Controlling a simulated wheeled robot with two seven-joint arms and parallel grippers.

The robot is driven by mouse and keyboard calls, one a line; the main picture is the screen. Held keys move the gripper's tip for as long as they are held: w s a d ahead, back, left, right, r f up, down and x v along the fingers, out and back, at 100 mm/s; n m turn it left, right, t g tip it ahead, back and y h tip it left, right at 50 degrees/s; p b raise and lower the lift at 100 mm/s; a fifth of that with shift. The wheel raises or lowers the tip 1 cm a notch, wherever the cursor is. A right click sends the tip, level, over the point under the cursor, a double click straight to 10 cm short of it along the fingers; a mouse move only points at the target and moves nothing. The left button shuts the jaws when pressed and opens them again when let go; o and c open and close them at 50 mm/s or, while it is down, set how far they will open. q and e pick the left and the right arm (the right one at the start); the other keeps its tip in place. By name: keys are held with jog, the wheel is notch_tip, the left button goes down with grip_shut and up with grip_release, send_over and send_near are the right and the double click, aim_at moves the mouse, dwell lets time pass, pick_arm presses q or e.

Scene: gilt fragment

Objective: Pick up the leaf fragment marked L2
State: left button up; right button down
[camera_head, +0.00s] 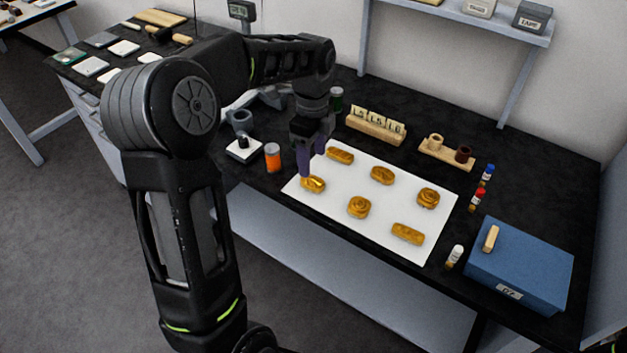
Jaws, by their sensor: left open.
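Several gilt fragments lie apart on a white sheet (385,190) on the black bench. One gilt fragment (313,184) is at the sheet's left corner, and a long one (340,156) is at the back left. Others are the back-middle fragment (382,175), the right fragment (428,198), the front-middle fragment (359,208) and the front-right fragment (408,233). I cannot read an L2 mark on any. My left gripper (312,163) is open, fingers down, just above and behind the left-corner fragment; contact cannot be told. My right gripper is out of view.
An orange jar (272,157) stands left of the sheet. A wooden rack with marked tiles (376,125) and a wooden holder (446,153) stand behind it. Small bottles (477,200) and a blue box (516,265) are to the right.

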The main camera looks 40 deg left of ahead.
aim_at(312, 178)
pick_arm(q)
jog(key=shift+f, duration=1.05)
notch_tip(312, 178, down, 5)
jog(key=shift+f+p, duration=0.1)
jog(key=shift+p, duration=0.65)
jog(key=shift+c, duration=0.3)
grip_shut()
